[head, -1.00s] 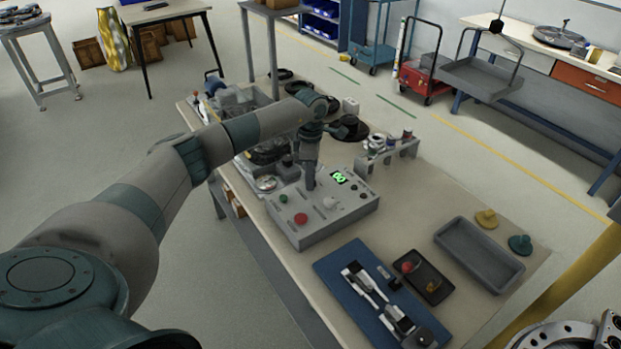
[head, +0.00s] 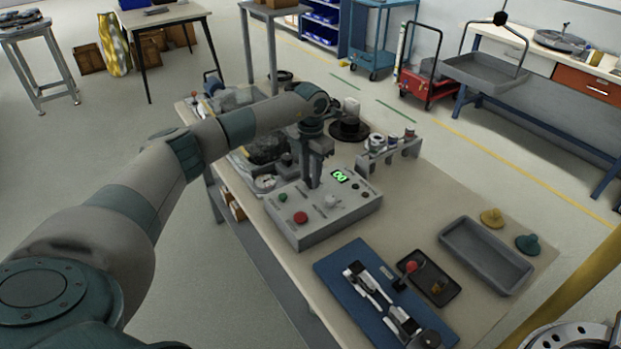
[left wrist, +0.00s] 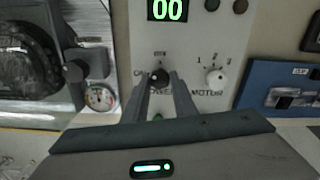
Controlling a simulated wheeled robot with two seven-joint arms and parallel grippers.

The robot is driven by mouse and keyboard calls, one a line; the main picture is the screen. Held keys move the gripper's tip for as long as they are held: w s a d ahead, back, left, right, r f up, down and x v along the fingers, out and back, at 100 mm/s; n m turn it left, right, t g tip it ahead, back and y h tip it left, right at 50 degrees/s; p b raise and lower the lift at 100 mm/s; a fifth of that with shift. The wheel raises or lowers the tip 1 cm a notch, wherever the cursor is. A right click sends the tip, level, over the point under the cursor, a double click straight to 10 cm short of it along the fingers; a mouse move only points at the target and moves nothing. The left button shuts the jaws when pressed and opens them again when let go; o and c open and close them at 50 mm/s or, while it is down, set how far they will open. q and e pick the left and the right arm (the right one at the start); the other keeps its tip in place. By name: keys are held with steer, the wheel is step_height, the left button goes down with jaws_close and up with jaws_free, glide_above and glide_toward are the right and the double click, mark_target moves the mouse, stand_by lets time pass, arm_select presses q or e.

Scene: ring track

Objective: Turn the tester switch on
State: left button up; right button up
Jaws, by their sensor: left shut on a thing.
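The tester (head: 335,222) is a grey box on the bench with a lit green display (head: 340,176) reading 00, a red button (head: 300,217) and a white knob (head: 330,201). My left gripper (head: 314,183) points down at the top of the tester, left of the display. In the left wrist view its fingers (left wrist: 160,82) are shut on a small black switch knob (left wrist: 158,72) below the lit display (left wrist: 167,9). The white knob (left wrist: 216,77), marked MOTOR, is to its right. The label beside the black knob is partly hidden by the fingers. My right gripper is not in view.
A rack of spools (head: 390,157) stands behind the tester.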

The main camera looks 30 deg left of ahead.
arm_select(q)
steer(key=n, duration=0.3)
steer(key=shift+n+b, duration=0.3)
steer(key=shift+n, duration=1.6)
steer(key=shift+r, duration=0.1)
steer(key=o, duration=1)
steer(key=shift+o, duration=0.2)
